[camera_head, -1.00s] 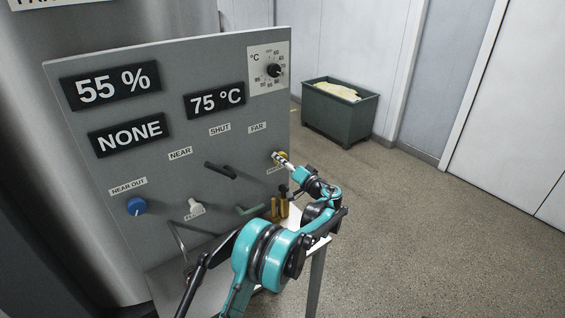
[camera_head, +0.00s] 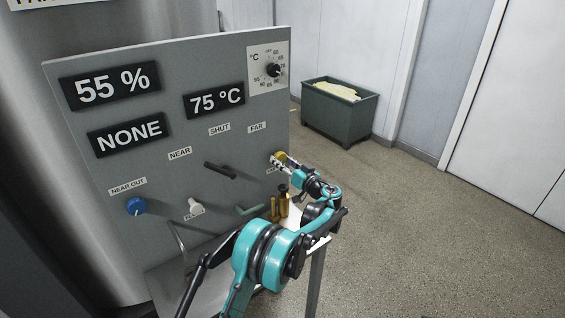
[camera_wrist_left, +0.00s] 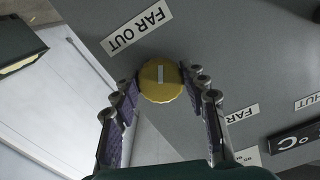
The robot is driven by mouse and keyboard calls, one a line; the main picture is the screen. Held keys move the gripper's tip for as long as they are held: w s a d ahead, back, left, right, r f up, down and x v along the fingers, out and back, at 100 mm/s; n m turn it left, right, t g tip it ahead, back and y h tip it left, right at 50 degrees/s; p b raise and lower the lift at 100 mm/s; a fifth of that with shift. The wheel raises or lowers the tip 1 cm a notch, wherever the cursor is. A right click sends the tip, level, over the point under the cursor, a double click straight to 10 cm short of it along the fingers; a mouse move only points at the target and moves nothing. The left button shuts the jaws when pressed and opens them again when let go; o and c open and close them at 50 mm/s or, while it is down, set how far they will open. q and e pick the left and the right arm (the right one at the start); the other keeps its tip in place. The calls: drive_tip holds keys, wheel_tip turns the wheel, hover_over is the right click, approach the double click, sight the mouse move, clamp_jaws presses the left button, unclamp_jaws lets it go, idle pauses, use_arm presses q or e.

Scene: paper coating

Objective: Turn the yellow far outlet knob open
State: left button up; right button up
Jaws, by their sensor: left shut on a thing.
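The yellow far outlet knob (camera_head: 280,157) sits at the right edge of the grey panel, below the FAR label. In the left wrist view the knob (camera_wrist_left: 160,80) is round and yellow with a short white mark, beside a FAR OUT label (camera_wrist_left: 139,29). My left gripper (camera_wrist_left: 161,86) has one finger on each side of the knob and is shut on it. In the head view the fingers hide part of the knob and its label. My right gripper is not in view.
The panel (camera_head: 165,65) also carries a blue knob (camera_head: 136,206), a white knob (camera_head: 194,207), a black lever (camera_head: 220,170) and a temperature dial (camera_head: 273,70). A green bin (camera_head: 340,115) stands on the floor behind.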

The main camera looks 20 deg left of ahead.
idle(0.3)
use_arm(q)
drive_tip(key=o, duration=1.2)
drive_tip(key=shift+c, duration=0.2)
drive_tip(key=v, duration=1.2)
